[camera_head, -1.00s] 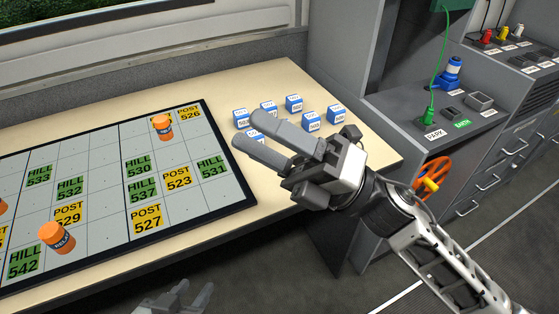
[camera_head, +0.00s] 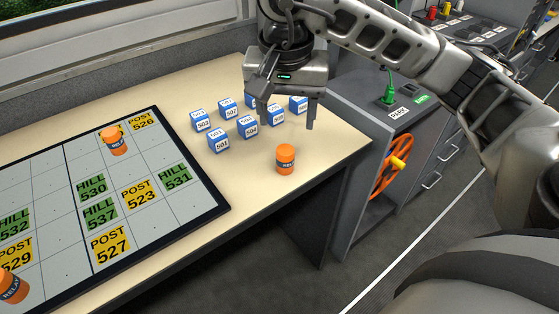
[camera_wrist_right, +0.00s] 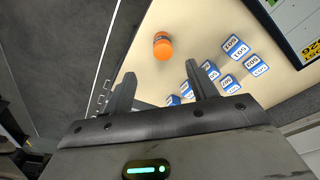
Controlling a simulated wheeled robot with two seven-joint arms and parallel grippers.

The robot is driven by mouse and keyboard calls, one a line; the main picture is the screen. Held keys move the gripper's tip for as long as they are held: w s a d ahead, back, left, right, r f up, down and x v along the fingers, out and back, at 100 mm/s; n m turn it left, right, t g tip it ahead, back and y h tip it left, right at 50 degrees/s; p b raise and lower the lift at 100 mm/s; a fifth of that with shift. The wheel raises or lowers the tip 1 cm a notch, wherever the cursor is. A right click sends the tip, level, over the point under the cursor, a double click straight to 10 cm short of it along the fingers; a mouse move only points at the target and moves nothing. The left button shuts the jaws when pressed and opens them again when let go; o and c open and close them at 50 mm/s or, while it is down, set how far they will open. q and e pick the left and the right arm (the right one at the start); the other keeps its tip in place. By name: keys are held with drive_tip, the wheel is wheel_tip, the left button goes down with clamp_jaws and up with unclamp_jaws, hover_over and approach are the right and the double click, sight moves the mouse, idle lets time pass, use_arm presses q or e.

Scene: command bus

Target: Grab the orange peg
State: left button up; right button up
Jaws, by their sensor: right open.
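An orange peg (camera_head: 285,158), a short cylinder with a dark label, stands upright on the beige table near its front right edge. It also shows in the right wrist view (camera_wrist_right: 162,46), beyond the fingertips and roughly between them. My right gripper (camera_head: 287,121) is open and points down, above and just behind the peg, apart from it. Its two spread fingers (camera_wrist_right: 160,74) show empty in the wrist view. Other orange pegs stand on the board: one by POST 526 (camera_head: 116,142) and one at the lower left (camera_head: 13,287). My left gripper is out of view.
Several blue-and-white numbered cubes (camera_head: 219,139) stand close behind and left of the peg, some partly hidden by the right gripper. The grid board (camera_head: 150,228) lies to the left. A grey cabinet with an orange wheel (camera_head: 385,170) stands right of the table.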

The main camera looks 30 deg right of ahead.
sight(285, 150)
drive_tip(key=f, duration=0.7)
drive_tip(key=shift+w+d+f, duration=0.1)
drive_tip(key=shift+w+d, duration=0.2)
drive_tip(key=shift+w, duration=0.1)
drive_tip(key=shift+w+d+f, duration=0.15)
drive_tip(key=shift+w+f, duration=0.1)
drive_tip(key=shift+f, duration=0.65)
drive_tip(key=shift+w+d+f, duration=0.15)
drive_tip(key=shift+w+f, duration=0.05)
drive_tip(key=shift+f, duration=0.65)
drive_tip(key=shift+w+d+f, duration=0.15)
drive_tip(key=shift+w+f, duration=0.1)
drive_tip(key=shift+f, duration=0.65)
drive_tip(key=shift+c, duration=0.4)
drive_tip(key=c, duration=1)
